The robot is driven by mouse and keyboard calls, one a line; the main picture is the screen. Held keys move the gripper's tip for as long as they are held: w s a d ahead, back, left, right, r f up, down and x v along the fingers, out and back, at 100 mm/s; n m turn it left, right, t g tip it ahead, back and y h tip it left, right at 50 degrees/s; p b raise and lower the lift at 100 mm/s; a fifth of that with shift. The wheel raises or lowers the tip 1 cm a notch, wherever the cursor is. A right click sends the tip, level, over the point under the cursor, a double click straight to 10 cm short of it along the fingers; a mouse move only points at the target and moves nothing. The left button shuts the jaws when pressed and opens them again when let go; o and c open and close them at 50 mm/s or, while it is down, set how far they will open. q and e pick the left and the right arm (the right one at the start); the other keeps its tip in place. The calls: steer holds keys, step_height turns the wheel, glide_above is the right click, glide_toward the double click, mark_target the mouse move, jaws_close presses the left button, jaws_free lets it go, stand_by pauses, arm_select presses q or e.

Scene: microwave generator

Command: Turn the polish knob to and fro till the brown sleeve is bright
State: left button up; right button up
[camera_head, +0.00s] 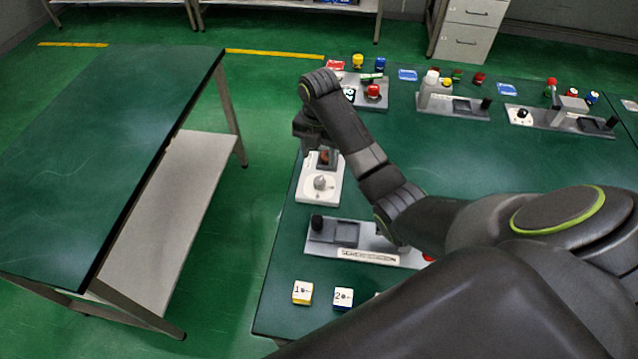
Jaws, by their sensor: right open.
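A white device (308,191) stands near the left edge of the green table, with a grey knob (321,183) on its top. A small brown piece, probably the sleeve (325,157), shows at the device's far end, partly hidden by my right gripper. My right gripper (316,147) points down over the far end of this device, beyond the knob. It is open, but its fingers are dark and small, and I cannot tell whether they touch anything. My left gripper is not in view.
A grey fixture (345,255) and numbered blocks (302,292) (343,298) lie nearer. Other fixtures (452,104) (560,121) and coloured pieces stand along the back. My right arm crosses the table. A separate, bare green table (110,140) stands to the left across a gap.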

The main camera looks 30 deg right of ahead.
mark_target(319, 181)
step_height(319, 181, down, 9)
steer(key=shift+s+f+p, duration=0.1)
steer(key=shift+f+p, duration=0.05)
steer(key=shift+p, duration=0.25)
steer(key=shift+f, duration=0.45)
steer(key=c, duration=1)
steer(key=shift+o, duration=0.2)
